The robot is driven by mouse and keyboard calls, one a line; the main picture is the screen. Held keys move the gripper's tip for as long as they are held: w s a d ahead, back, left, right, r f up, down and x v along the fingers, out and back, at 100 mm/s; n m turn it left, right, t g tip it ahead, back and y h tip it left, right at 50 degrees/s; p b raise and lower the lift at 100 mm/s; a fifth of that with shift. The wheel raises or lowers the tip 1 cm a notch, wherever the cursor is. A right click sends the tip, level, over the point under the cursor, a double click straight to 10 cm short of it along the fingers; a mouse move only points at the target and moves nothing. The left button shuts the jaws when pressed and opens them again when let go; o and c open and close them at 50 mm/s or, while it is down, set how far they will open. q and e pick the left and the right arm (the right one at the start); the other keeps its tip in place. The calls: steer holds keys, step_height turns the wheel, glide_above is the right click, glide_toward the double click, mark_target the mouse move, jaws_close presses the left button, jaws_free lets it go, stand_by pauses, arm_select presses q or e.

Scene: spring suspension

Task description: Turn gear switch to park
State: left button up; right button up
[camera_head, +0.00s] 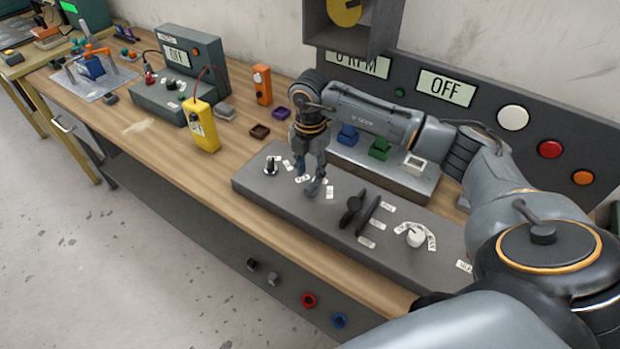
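My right gripper (310,182) points down over the left part of a grey control panel (330,228) on the workbench. Its fingers are close together and small, so I cannot tell whether they hold anything. Small white labels lie around the fingertips and partly behind them. A small knob (271,166) with a white marking sits left of the gripper. Black levers (352,209) stand to the right of it, with labels beside them. A white knob (415,237) with an arc of labels is farther right. The label text is too small to read, so I cannot tell which control is the gear switch. My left gripper is not in view.
Behind the panel are blue, green and white blocks (379,148) and a board reading OFF (446,89). A yellow multimeter (202,126) and an orange device (262,85) stand on the wooden bench (232,152) to the left. My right arm covers the right side.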

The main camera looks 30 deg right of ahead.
mark_target(310, 184)
step_height(310, 184, up, 8)
steer(key=shift+a, duration=0.1)
stand_by(0.6)
